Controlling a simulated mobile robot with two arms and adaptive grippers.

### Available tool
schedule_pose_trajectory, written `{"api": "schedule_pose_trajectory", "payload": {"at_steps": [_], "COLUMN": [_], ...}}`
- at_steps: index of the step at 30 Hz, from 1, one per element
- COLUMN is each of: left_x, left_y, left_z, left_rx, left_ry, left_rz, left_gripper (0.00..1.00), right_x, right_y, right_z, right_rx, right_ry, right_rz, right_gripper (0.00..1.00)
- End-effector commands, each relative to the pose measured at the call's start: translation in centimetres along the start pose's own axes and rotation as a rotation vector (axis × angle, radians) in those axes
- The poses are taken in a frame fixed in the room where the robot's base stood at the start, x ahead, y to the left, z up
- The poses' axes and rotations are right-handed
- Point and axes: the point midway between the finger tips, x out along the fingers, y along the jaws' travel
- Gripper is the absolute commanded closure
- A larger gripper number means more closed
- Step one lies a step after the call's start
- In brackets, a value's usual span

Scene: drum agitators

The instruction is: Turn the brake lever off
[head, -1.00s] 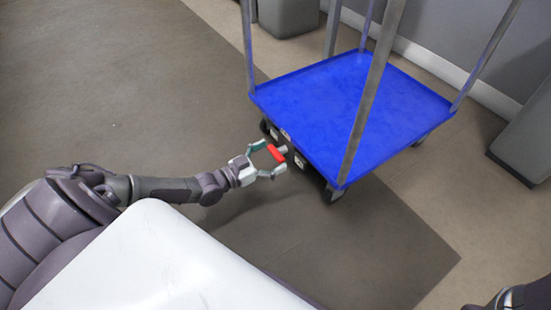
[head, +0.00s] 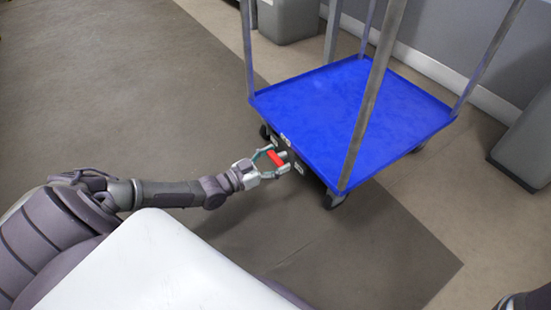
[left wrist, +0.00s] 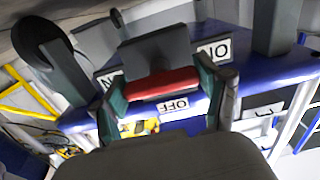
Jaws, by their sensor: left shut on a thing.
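The brake lever has a red handle (head: 276,158) and sits at the near left edge of the blue cart (head: 345,115), low by the wheels. In the left wrist view the red handle (left wrist: 162,84) lies crosswise in front of a dark grey block. My left gripper (head: 276,160) is shut on the red handle, with one finger at each end of it. An upside-down OFF label (left wrist: 174,105) shows just below the handle; an ON label (left wrist: 110,80) is partly hidden behind the left finger.
Metal posts (head: 370,95) rise from the cart's corners. A dark wheel (head: 333,199) is near the lever. Grey bins stand by the wall, one at the back (head: 288,20) and one at the right (head: 525,145). The floor left of the cart is clear.

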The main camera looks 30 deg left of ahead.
Motion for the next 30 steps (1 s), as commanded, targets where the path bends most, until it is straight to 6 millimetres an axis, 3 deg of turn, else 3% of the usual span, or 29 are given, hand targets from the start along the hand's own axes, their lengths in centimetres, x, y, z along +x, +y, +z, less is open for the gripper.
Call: {"api": "schedule_pose_trajectory", "payload": {"at_steps": [11, 30], "left_x": [-0.1, -0.1], "left_y": [0.0, 0.1], "left_z": [-0.3, -0.1], "left_rx": [0.18, 0.783], "left_ry": [-0.004, -0.004], "left_rz": [-0.002, -0.001], "left_gripper": [0.6, 0.6], "right_x": [2.6, 6.9], "right_y": [0.6, 1.4], "right_z": [1.0, 2.5], "right_rx": [0.0, -0.001], "right_ry": [-0.001, -0.002], "right_rz": [0.0, 0.0], "right_gripper": [1.0, 1.0]}}
